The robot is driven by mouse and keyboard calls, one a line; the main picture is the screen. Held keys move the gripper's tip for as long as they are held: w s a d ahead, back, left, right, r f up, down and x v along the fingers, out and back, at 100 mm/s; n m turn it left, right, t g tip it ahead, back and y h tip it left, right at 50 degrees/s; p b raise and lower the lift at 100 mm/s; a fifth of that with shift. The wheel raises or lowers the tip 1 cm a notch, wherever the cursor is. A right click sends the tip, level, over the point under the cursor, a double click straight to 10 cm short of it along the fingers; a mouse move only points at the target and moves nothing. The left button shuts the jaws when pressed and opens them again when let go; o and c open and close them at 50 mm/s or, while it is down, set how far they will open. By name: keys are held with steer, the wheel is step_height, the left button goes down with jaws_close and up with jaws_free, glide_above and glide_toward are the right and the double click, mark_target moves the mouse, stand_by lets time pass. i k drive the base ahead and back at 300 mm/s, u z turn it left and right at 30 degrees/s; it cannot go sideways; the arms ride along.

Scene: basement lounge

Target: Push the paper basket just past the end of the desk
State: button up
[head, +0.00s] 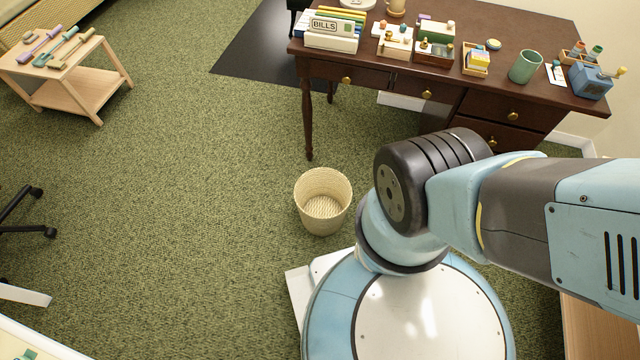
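The paper basket (323,201) is a round, cream woven basket, upright on the green carpet and apparently empty. It stands near the middle of the head view, just in front of my base. The desk (480,70) is dark brown wood with brass knobs, at the upper right. Its left front leg (307,125) meets the carpet a little behind and left of the basket, with a gap between them. My arm covers part of the desk's lower drawers. My gripper is outside the picture; only upper links of my arm show, at the right.
Open carpet (200,200) lies left of the basket. A black mat (255,60) lies left of the desk. A small wooden side table (75,105) with tools stands at the upper left, an office chair base (30,230) at the left edge. Boxes and a green cup (525,67) stand on the desk.

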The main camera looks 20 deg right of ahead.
mark_target(323, 196)
steer(key=z, duration=3)
steer(key=k, duration=0.15)
steer(key=u, duration=1.6)
steer(key=k, duration=0.85)
steer(key=u, duration=0.9)
steer(key=i, duration=0.5)
